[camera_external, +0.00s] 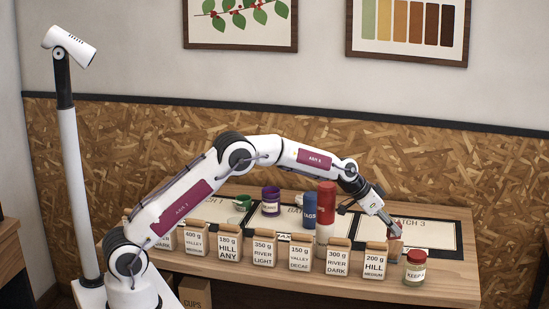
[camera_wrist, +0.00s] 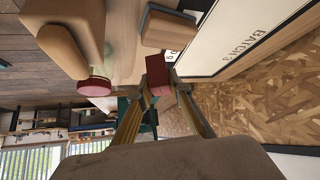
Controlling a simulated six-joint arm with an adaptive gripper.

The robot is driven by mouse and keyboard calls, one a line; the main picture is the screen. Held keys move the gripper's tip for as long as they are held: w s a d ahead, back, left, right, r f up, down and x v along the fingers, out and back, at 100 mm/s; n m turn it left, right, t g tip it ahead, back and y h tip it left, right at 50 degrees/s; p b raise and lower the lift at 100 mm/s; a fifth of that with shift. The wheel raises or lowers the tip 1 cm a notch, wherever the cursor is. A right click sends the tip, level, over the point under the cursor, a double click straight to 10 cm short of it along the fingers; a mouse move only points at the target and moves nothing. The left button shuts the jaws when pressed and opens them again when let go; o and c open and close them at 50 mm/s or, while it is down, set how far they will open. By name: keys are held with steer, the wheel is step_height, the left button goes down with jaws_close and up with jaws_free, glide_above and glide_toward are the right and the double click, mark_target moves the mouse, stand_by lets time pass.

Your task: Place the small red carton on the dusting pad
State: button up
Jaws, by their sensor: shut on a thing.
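My gripper (camera_external: 389,224) is shut on the small red carton (camera_external: 395,231) at the right end of the table, over or beside the Batch 3 mat (camera_external: 440,237). In the wrist view the carton (camera_wrist: 158,75) sits between the two fingertips of my gripper (camera_wrist: 158,90). Whether the carton touches the table is unclear. Part of it is hidden by the fingers and, in the external view, by the bag in front. I cannot pick out a dusting pad with certainty; a small label behind the front row is mostly covered.
A row of labelled bags, including 200 g Hill (camera_external: 375,263) and 300 g River Dark (camera_external: 338,258), lines the front edge. A red-lidded jar (camera_external: 415,268) stands at its right end. A tall red container (camera_external: 326,205) and a blue one (camera_external: 309,211) stand left of my gripper.

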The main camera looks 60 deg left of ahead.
mark_target(388, 233)
steer(key=shift+f, duration=2.25)
steer(key=shift+f, duration=0.15)
steer(key=o, duration=1)
steer(key=shift+r, duration=0.2)
steer(key=shift+v, duration=5.95)
steer(key=shift+s+r, duration=0.1)
steer(key=shift+s, duration=0.05)
